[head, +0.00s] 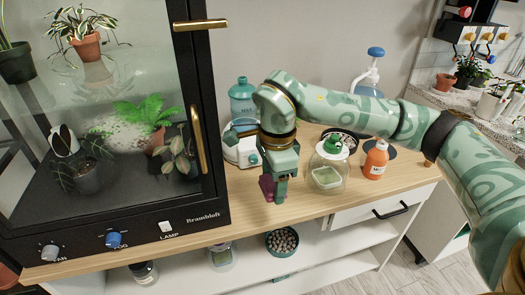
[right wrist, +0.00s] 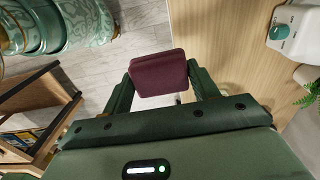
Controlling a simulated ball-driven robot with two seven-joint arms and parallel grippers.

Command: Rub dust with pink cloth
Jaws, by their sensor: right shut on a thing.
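My right gripper (head: 274,190) is shut on the pink cloth (head: 266,187), a dark pink folded pad. The cloth (right wrist: 158,74) sits between both fingers in the right wrist view. The gripper points down near the front edge of the wooden worktop, right of the glass plant cabinet (head: 215,150), apart from its glass. A whitish, speckled patch that looks like dust (head: 112,134) shows on the cabinet's front, left of the green fern; I cannot tell its exact depth. My left gripper is not in view.
A white device (head: 240,152), a teal bottle (head: 242,98), a glass jar with green top (head: 328,168) and an orange bottle (head: 376,160) stand on the worktop (head: 300,205). The cabinet's gold handle (head: 198,140) sticks out at its right side. A shelf with jars lies below.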

